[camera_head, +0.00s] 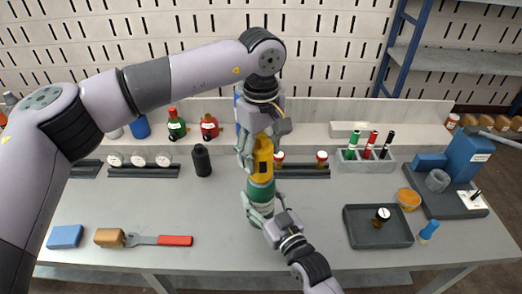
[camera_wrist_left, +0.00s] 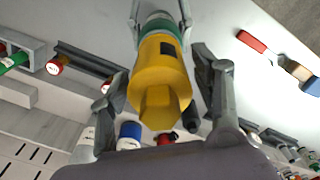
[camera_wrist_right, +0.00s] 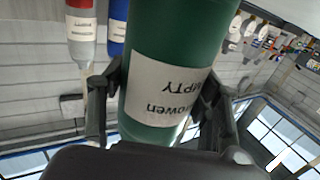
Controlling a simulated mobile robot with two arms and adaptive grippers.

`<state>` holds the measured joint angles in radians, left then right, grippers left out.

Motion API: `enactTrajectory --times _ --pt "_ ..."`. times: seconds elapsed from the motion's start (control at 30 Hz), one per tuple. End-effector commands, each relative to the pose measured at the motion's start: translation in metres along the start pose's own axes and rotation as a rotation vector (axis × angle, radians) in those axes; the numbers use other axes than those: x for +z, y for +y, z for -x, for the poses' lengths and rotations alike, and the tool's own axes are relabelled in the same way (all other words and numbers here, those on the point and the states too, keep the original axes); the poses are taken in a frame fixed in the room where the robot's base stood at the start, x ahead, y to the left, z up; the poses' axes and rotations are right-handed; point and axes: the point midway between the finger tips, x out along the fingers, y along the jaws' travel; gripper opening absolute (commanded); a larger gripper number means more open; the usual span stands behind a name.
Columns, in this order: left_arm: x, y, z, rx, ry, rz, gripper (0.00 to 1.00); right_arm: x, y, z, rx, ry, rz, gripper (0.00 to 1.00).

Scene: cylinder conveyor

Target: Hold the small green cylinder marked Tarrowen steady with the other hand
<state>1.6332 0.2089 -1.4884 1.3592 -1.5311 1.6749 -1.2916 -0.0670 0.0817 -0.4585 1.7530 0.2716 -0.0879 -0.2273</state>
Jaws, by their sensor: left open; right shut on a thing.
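The small green cylinder (camera_head: 260,190) stands upright near the middle of the table, with a yellow top (camera_head: 263,160). In the right wrist view its white label (camera_wrist_right: 165,85) is upside down and partly hidden; "owen" and "EMPTY" can be read. My right gripper (camera_head: 262,207) is shut on the green body from the front, low down. My left gripper (camera_head: 262,145) is open above, pointing down, with its fingers either side of the yellow top. In the left wrist view the yellow top (camera_wrist_left: 160,80) lies between the spread fingers; contact is not clear.
A black cylinder (camera_head: 202,160) stands to the left. A wrench with a red handle (camera_head: 175,240) lies at front left beside a blue block (camera_head: 65,236). A dark tray (camera_head: 378,236) is at right. A rack (camera_head: 365,162) of coloured markers stands behind it.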

Motion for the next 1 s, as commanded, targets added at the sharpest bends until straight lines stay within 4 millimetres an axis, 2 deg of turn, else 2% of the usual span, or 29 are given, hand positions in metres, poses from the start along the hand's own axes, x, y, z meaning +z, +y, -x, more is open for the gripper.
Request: enactTrajectory --times 0.1,0.2,0.57,0.9,1.0 --pt "0.0001 0.0000 -0.0001 0.000 0.000 0.152 0.58 0.0001 0.0000 0.0000 0.000 0.000 0.000 0.25" --pt "0.0001 0.0000 -0.0001 0.000 0.000 0.222 0.58 0.0001 0.0000 0.0000 0.000 0.000 0.000 0.25" --pt "0.0001 0.0000 -0.0001 0.000 0.000 0.259 0.58 0.0002 0.0000 0.0001 0.000 0.000 0.000 0.25" --pt "0.0002 0.0000 -0.0001 0.000 0.001 0.694 0.58 0.0002 0.0000 0.0001 0.000 0.000 0.000 0.25" --pt "0.0002 0.0000 -0.0001 0.000 0.001 0.753 0.58 0.0002 0.0000 0.0001 0.000 0.000 0.000 0.25"
